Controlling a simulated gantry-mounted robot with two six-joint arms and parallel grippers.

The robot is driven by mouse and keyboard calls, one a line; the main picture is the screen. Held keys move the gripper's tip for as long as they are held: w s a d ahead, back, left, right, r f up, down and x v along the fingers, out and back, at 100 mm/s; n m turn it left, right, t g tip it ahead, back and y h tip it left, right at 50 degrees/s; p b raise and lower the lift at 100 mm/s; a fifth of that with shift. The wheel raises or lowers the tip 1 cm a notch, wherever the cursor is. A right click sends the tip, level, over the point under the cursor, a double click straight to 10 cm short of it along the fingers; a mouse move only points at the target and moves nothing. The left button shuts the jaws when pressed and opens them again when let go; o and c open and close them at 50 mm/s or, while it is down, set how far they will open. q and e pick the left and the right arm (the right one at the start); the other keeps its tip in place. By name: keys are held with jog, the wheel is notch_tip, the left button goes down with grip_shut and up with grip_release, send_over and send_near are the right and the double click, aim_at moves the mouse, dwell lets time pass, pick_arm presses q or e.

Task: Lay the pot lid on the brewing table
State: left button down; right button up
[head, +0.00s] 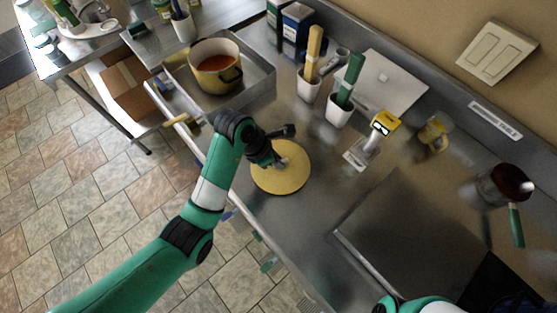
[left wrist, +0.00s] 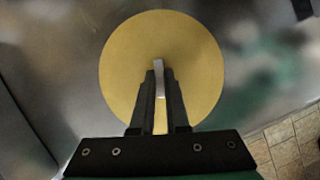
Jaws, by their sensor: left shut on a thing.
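The pot lid (head: 284,178) is a flat, round, yellow-gold disc with a small light-coloured knob. In the head view it is at or just above the steel brewing table (head: 280,221); I cannot tell if it touches. My left gripper (head: 279,161) is over the lid and shut on its knob. In the left wrist view the lid (left wrist: 195,50) lies beyond the two fingers of the left gripper (left wrist: 160,85), with the knob between their tips. The pot (head: 216,68), yellow with orange-red contents, stands open in a steel tray. My right gripper is not in view.
White cups with a wooden-handled tool (head: 314,50) and a green-handled tool (head: 352,74) stand behind the lid. A yellow-topped device (head: 384,124) is to its right. The table's front edge is near the lid.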

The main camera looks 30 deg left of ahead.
pick_arm(q)
jog(key=shift+f, duration=0.15)
jog(key=shift+f, duration=0.15)
jog(key=c, duration=0.9)
grip_release()
